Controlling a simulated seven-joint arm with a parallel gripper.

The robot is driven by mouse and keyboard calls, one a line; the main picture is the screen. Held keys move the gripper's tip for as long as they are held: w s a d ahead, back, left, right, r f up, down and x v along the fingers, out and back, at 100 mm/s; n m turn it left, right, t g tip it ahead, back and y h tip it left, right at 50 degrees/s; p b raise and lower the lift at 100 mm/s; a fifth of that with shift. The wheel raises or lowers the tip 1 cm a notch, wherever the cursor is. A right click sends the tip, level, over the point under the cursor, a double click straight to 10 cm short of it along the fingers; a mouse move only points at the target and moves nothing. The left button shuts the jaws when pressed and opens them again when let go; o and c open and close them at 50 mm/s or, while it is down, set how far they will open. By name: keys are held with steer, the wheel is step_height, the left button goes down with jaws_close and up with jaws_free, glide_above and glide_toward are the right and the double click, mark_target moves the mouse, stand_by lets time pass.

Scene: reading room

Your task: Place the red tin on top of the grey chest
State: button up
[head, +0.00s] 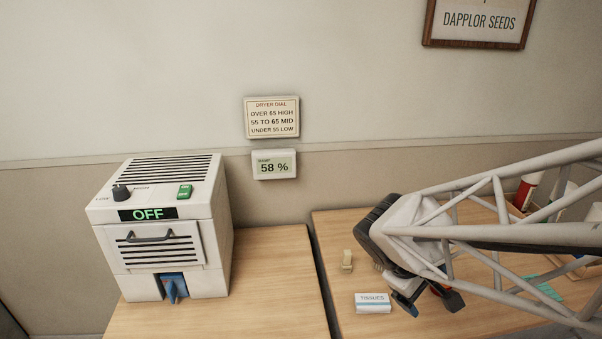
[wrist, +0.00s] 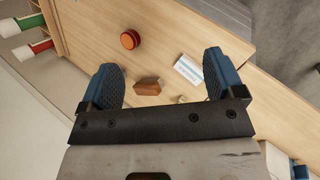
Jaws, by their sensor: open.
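The red tin (wrist: 130,39) is a small round red-orange thing on the wooden table, at the upper middle of the wrist view. In the head view my arm hides that part of the table, and I cannot make the tin out surely. My gripper (wrist: 165,78) is open, with its blue fingers apart and nothing between them; it is above the table, and the tin lies beyond the fingertips. In the head view my gripper (head: 428,300) hangs low over the right table. I cannot surely pick out a grey chest in either view.
A tissue box (head: 373,303) and a small beige thing (head: 347,260) lie left of my gripper. A brown block (wrist: 148,86) shows between the fingers. A pale dryer (head: 160,225) reading OFF stands on the left table. A wooden tray (wrist: 49,20) holds red- and green-banded cylinders.

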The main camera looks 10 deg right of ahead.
steer(key=s+a+r+m+t+y, duration=0.2)
steer(key=s+a+r+m+y, duration=0.3)
steer(key=a+r, duration=0.3)
steer(key=shift+s+a+m+y, duration=0.3)
steer(key=shift+a+y, duration=0.3)
steer(key=shift+a, duration=0.55)
